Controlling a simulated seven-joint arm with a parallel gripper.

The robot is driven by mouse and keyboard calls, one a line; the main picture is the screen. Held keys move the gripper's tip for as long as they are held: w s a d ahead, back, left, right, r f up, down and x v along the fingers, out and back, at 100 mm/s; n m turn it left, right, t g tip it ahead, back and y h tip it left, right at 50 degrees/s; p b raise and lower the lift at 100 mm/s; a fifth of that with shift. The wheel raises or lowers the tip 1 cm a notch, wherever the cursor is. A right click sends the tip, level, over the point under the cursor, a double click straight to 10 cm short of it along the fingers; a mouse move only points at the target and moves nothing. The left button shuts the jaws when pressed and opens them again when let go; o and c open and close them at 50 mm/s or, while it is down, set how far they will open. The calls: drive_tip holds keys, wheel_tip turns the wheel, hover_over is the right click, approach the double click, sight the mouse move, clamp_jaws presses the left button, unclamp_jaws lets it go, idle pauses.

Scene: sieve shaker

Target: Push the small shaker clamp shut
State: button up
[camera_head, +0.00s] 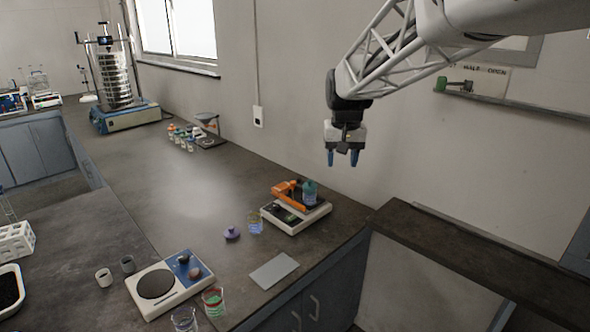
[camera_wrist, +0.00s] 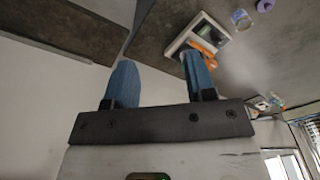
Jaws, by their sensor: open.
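The small shaker (camera_head: 297,218) is a low white unit near the right end of the dark bench, by the wall. Its orange clamp (camera_head: 287,192) is on top, beside a blue-green bottle (camera_head: 310,190). Whether the clamp is open or shut is too small to tell. My gripper (camera_head: 342,158) hangs in the air above and right of the shaker, blue fingers pointing down, apart and empty. The wrist view shows the open fingers (camera_wrist: 160,78), with the shaker (camera_wrist: 196,31) and its orange clamp (camera_wrist: 205,46) beyond the right finger, which partly covers them.
A beaker (camera_head: 255,222), a purple-knobbed lid (camera_head: 232,234) and a grey plate (camera_head: 274,270) lie near the shaker. A hotplate (camera_head: 160,286) stands at the front. A tall sieve shaker (camera_head: 122,116) is far left. The bench middle is clear. A wall shelf (camera_head: 520,105) is at right.

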drive_tip(key=w+a+f, duration=0.3)
drive_tip(key=w, duration=0.6)
drive_tip(key=w+a+f, duration=0.3)
drive_tip(key=w+a, duration=0.1)
drive_tip(key=w, duration=0.5)
drive_tip(key=g, duration=0.1)
hover_over(293, 182)
wheel_tip(293, 182, down, 9)
drive_tip(key=shift+w+a+f, duration=0.1)
drive_tip(key=shift+w, duration=0.05)
drive_tip(key=shift+f, duration=0.15)
drive_tip(key=shift+f, duration=3.8)
clamp_jaws()
